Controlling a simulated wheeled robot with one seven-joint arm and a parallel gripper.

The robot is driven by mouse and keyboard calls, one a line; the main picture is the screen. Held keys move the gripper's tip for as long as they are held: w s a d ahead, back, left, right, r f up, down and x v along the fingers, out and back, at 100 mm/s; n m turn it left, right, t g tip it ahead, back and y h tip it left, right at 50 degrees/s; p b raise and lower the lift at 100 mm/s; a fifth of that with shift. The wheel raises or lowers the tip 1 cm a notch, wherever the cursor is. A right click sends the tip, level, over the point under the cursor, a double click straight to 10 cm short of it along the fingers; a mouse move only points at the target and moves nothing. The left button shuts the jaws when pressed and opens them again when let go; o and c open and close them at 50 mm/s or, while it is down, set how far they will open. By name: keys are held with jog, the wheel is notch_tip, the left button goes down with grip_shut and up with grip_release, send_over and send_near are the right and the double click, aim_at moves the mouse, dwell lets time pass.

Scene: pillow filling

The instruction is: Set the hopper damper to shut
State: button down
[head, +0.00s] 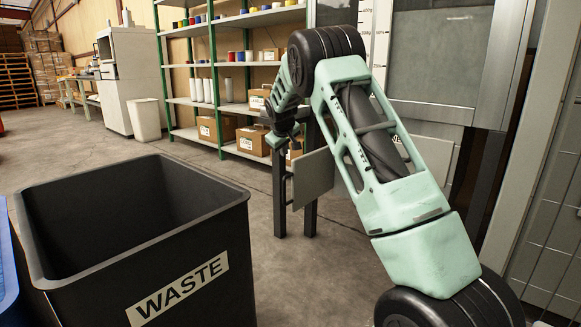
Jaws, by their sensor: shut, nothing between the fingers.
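The hopper (434,50) seems to be the tall grey-framed unit with a window at the upper right, with a graduated white strip (365,40) on its left side. My arm crosses in front of it and hides part of its lower front. I cannot make out the damper or its setting. My gripper (272,139) is small, at the far end of my bent arm, left of the hopper and in front of the shelves. It is shut and empty; its fingertips are hard to make out.
A black waste bin (190,235) stands open at the front left, with a blue edge (7,262) beside it. Shelves (235,108) with boxes and spools are behind.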

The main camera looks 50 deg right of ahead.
aim_at(292, 167)
jog(key=w+d+f+b, duration=0.3)
jog(key=d+f+b, duration=0.3)
jog(key=d, duration=0.1)
jog(key=shift+w+d+f, duration=0.3)
jog(key=shift+w+f, duration=0.1)
